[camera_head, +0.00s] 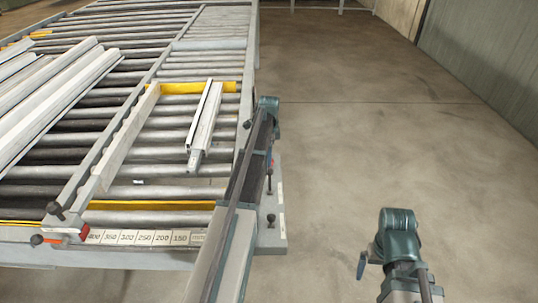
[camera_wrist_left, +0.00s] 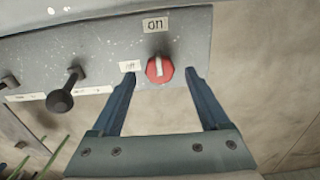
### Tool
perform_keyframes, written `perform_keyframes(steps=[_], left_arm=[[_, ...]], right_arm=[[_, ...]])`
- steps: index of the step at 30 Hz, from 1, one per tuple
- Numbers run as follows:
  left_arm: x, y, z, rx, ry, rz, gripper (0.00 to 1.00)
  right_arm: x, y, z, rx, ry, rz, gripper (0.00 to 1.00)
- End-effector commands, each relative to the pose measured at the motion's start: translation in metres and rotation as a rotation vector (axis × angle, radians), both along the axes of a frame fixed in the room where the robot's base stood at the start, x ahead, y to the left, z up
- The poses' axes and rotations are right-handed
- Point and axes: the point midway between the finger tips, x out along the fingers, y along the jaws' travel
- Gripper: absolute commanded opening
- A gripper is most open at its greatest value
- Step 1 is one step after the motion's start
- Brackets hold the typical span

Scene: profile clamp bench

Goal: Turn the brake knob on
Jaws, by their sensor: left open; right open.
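In the left wrist view, the red round brake knob (camera_wrist_left: 160,69) sits on the grey panel (camera_wrist_left: 105,50). Its white bar stands nearly upright, in line with the "on" label (camera_wrist_left: 155,24) above it. The "off" label (camera_wrist_left: 130,66) is to its left. My left gripper (camera_wrist_left: 159,74) is open, with one fingertip on each side of the knob and a visible gap to it. In the head view my left arm largely hides this gripper, and a bit of red (camera_head: 273,162) shows beside the arm. My right gripper (camera_head: 393,275) is off to the right, empty.
A dark knob (camera_wrist_left: 62,100) on a stem juts from the panel left of the brake knob. The roller bench (camera_head: 165,190) carries pale profiles (camera_head: 203,125) and a scale strip (camera_head: 140,238). The floor (camera_head: 400,130) right of the bench is clear.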

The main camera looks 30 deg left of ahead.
Motion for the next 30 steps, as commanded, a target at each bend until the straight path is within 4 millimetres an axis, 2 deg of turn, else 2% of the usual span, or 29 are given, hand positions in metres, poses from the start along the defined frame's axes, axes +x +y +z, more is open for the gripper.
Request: perform_keyframes(steps=[1, 21, 25, 30], left_arm=[[0.000, 0.000, 0.012, 0.000, 0.000, 0.000, 0.79], [0.000, 0.000, 0.111, 0.000, 0.000, 0.000, 0.79], [0.000, 0.000, 0.120, 0.000, 0.000, -0.001, 0.79], [0.000, 0.000, 0.122, 0.000, 0.000, -0.001, 0.79]], right_arm=[[0.000, 0.000, 0.012, 0.000, 0.000, 0.000, 1.00], [0.000, 0.000, 0.111, 0.001, 0.000, -0.004, 1.00], [0.000, 0.000, 0.121, 0.002, 0.000, -0.007, 1.00], [0.000, 0.000, 0.122, 0.002, 0.000, -0.008, 1.00]])
